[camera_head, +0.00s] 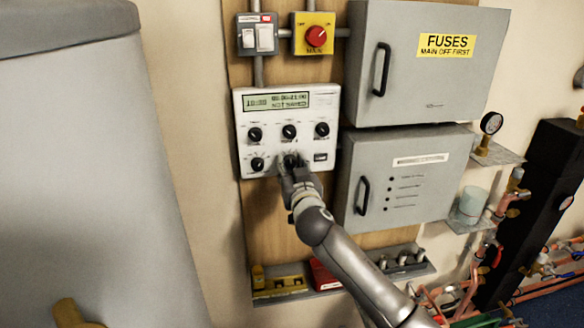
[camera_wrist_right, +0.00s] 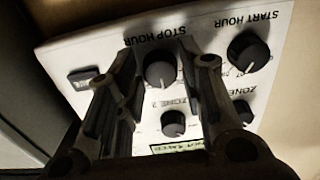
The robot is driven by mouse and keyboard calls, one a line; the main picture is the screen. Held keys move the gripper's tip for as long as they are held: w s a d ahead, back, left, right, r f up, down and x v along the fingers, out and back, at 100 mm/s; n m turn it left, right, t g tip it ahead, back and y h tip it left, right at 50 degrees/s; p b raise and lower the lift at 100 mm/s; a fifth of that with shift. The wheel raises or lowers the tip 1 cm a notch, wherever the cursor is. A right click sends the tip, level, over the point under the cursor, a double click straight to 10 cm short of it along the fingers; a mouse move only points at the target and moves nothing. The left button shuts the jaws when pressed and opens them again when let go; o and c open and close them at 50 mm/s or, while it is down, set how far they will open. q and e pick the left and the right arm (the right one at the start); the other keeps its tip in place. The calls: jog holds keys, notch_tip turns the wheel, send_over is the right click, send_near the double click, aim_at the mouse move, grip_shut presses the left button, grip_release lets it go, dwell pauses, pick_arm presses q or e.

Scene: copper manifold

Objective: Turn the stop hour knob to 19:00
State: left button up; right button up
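The white controller panel (camera_head: 270,101) is on the wooden board, with a display reading about 10:00, 01:00-21:00 and NOT SAVED; the digits are small. The stop hour knob (camera_wrist_right: 160,74) is black and round, under an upside-down STOP HOUR label in the wrist view. In the head view my right gripper (camera_head: 293,170) is at the panel's lower middle knob and mostly hides it. In the wrist view its fingers (camera_wrist_right: 167,60) are apart, one each side of the stop hour knob; I cannot tell whether they touch it. My left gripper is out of view.
The start hour knob (camera_wrist_right: 248,50) is beside the right finger in the wrist view. More knobs (camera_head: 289,131) are above, with a button (camera_head: 320,156) at right. Grey cabinets (camera_head: 400,180) stand close right; a red switch (camera_head: 315,36) is above. A shelf (camera_head: 330,290) is below.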

jog(key=c, duration=0.6)
jog(key=shift+o, duration=0.2)
jog(key=shift+n, duration=1.1)
jog(key=n+p, duration=0.1)
jog(key=n, duration=0.5)
jog(key=shift+r+n+p, duration=0.1)
jog(key=shift+n+p, duration=0.25)
jog(key=shift+n, duration=0.05)
jog(key=shift+d+n+p, duration=0.1)
jog(key=shift+n+p, duration=0.3)
jog(key=shift+n, duration=1.1)
